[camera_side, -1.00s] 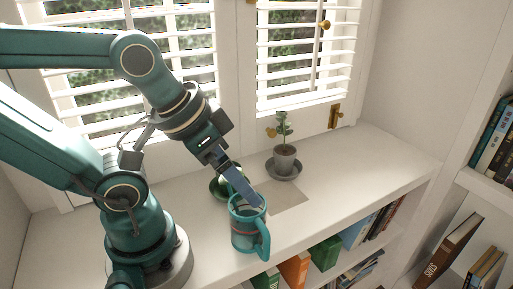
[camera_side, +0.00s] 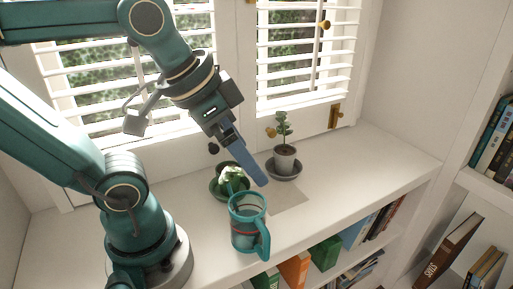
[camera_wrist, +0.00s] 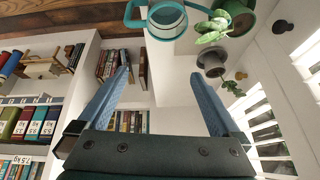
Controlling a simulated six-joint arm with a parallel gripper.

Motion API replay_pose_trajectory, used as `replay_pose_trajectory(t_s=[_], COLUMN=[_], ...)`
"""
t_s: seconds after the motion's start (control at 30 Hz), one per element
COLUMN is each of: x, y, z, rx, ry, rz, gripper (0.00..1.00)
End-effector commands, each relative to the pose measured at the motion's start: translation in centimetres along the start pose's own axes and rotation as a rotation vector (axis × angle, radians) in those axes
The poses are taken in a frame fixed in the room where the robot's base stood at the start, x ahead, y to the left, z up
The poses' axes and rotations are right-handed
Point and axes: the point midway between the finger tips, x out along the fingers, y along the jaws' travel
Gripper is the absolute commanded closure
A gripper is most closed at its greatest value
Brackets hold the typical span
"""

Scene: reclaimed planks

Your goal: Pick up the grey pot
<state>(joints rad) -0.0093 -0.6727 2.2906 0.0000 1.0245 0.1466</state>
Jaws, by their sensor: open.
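The grey pot (camera_side: 284,160) stands upright on a dark saucer (camera_side: 284,175) on the white ledge, with a small leafy plant in it. It also shows in the wrist view (camera_wrist: 211,61), to the right of the right fingertip's line. My gripper (camera_side: 262,182) points down and to the right, in front and to the left of the pot in the side view. In the wrist view my gripper (camera_wrist: 160,76) has its two blue fingers wide apart with nothing between them. The fingers do not hold the pot.
A teal mug (camera_side: 246,238) stands close below my fingertips. A green pot (camera_side: 217,188) with a pale plant is just left of them. A faint grey square (camera_side: 291,200) lies on the ledge. Windows with blinds rise behind; the ledge's right part is clear.

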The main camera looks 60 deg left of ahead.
Motion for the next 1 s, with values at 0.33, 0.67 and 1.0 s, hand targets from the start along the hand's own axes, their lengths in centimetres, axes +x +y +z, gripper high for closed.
replay_pose_trajectory(t_s=[0.33, 0.67, 1.0], x=[0.1, 5.9, 15.1], y=[-4.3, -10.2, -16.4], z=[-9.1, -13.8, -12.6], rx=[0.097, 0.11, 0.034], ry=[-0.116, -0.258, -0.411], rz=[-0.022, -0.009, 0.032], gripper=[0.0, 0.0, 0.0])
